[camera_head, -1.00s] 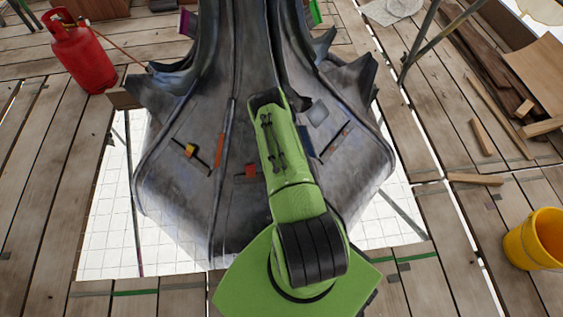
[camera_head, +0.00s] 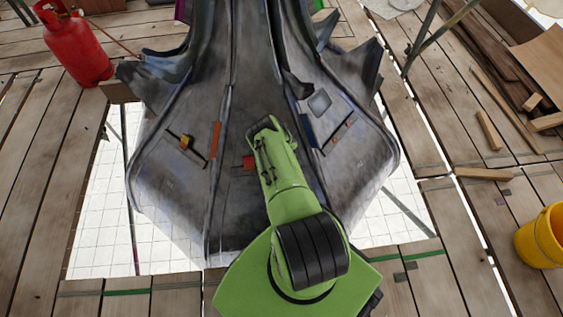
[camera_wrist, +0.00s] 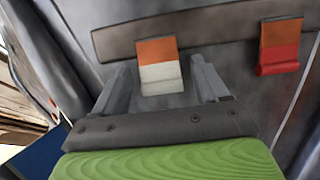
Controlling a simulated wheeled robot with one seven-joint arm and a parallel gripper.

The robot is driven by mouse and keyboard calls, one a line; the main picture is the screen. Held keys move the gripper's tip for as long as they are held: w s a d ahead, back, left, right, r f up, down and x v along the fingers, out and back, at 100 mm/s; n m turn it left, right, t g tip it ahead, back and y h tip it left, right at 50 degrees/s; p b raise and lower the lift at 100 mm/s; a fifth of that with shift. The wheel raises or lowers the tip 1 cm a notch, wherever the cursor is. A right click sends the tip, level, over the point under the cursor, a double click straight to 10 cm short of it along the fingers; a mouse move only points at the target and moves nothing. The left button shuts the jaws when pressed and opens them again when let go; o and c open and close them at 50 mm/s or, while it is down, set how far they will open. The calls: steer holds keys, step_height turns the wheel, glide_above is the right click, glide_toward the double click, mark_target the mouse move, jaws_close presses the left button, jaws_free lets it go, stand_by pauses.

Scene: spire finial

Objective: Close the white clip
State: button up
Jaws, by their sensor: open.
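In the wrist view the white clip (camera_wrist: 161,78) sits on a dark strip of the grey metal surface. Its upper part is orange and its lower part white. My gripper (camera_wrist: 161,65) is open, with one grey finger on each side of the clip and visible gaps between. I cannot tell whether the fingers touch the surface. A similar clip, orange above and red below (camera_wrist: 278,48), is to the right on the same strip. In the head view my green arm reaches over the spire piece (camera_head: 170,195) and hides my fingers and the white clip.
In the head view the spire also bears a yellow clip (camera_head: 187,142), a red clip (camera_head: 249,162), an orange strip (camera_head: 215,139) and a pale square plate (camera_head: 319,103). A red gas bottle (camera_head: 76,48) stands far left, a yellow bucket (camera_head: 540,240) at right. Plank flooring surrounds it.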

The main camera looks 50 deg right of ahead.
steer(key=shift+w+d+f, duration=0.1)
steer(key=shift+f, duration=0.05)
steer(key=c, duration=1.1)
steer(key=shift+o, duration=0.2)
steer(key=shift+w+d+f+g+y, duration=0.15)
steer(key=shift+w+f+g+y, duration=0.25)
steer(key=shift+g+y, duration=0.35)
steer(key=shift+g, duration=0.25)
steer(key=shift+d+y, duration=0.1)
steer(key=shift+y, duration=0.15)
steer(key=shift+r, duration=0.1)
steer(key=o, duration=1.1)
steer(key=shift+c, duration=0.2)
